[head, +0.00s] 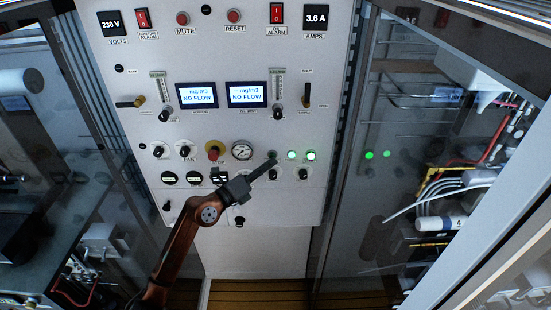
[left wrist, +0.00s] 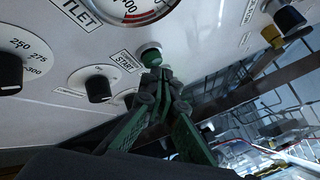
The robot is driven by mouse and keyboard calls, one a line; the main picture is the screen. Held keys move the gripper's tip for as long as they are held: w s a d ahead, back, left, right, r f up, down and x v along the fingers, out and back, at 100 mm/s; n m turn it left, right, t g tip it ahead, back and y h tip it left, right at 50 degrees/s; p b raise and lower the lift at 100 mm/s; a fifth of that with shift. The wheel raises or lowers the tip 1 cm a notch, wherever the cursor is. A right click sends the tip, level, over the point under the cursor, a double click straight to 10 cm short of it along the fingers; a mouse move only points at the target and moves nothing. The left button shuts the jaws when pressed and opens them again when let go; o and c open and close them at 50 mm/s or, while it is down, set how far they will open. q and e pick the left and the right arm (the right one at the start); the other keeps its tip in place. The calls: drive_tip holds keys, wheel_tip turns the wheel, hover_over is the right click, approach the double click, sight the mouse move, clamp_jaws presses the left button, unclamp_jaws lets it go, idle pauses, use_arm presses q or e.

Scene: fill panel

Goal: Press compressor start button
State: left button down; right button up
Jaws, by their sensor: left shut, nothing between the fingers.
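The green start button (left wrist: 151,57), with a START label (left wrist: 124,61) beside it, sits on the white panel in the left wrist view. My left gripper (left wrist: 158,78) is shut and empty, its fingertips right at the lower edge of the button. I cannot tell whether they touch it or press it. There the fingertips mostly hide the button. My right gripper does not show.
A pressure gauge (head: 242,151) and a red emergency knob (head: 214,151) lie left of the fingertips. Two screens (head: 248,95) above read NO FLOW. Glass-sided cabinets flank the panel.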

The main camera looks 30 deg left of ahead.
use_arm(q)
drive_tip(key=shift+w+a, duration=0.1)
drive_tip(key=shift+w, duration=0.05)
drive_tip(key=shift+w+a, duration=0.1)
drive_tip(key=shift+w, duration=0.15)
idle(0.4)
drive_tip(key=shift+w, duration=0.15)
idle(0.5)
drive_tip(key=shift+s+d+p, duration=0.55)
drive_tip(key=shift+s+p, duration=0.25)
drive_tip(key=shift+p, duration=0.05)
